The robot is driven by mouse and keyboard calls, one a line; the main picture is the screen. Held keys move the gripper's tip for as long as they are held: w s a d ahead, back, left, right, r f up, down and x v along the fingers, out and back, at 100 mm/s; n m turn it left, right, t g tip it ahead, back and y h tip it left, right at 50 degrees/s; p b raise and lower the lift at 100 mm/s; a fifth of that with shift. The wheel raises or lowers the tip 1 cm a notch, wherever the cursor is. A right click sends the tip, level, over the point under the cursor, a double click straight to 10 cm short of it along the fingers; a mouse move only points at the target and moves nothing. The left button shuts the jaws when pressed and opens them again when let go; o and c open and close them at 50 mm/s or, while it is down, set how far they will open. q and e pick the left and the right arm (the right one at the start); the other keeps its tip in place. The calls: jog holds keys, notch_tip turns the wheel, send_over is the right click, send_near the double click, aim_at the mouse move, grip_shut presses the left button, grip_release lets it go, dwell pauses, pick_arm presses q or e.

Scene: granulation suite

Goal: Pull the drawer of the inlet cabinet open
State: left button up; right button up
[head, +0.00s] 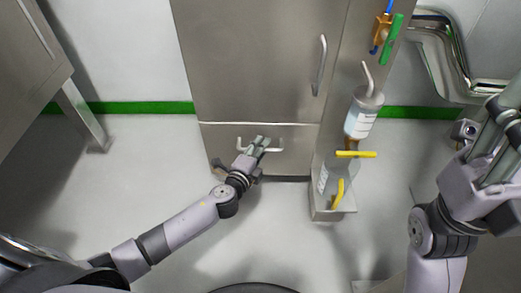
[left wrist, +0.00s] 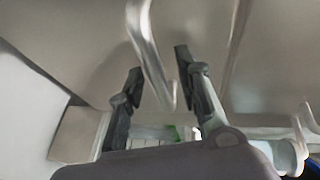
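The inlet cabinet (head: 250,60) is a tall steel cabinet at the centre of the head view. Its drawer (head: 222,132) is the low front panel below the seam, and it looks flush with the door above. The drawer's handle (head: 275,150) is a short horizontal bar with bent ends. My left gripper (head: 261,142) is at the handle, with fingers in front of its middle. In the left wrist view, the fingers (left wrist: 158,78) are apart, with a metal handle bar (left wrist: 150,62) running between them; contact is unclear. My right gripper (head: 497,115) is raised at the right, away from the cabinet.
The upper door has a vertical handle (head: 320,65). A narrow side panel right of it carries a bottle (head: 363,113), a yellow bar (head: 356,154) and a low open box (head: 333,213). A steel table (head: 28,60) stands at the left. The floor before the drawer is clear apart from my arm.

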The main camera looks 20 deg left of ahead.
pick_arm(q)
jog(key=shift+c, duration=0.6)
grip_shut()
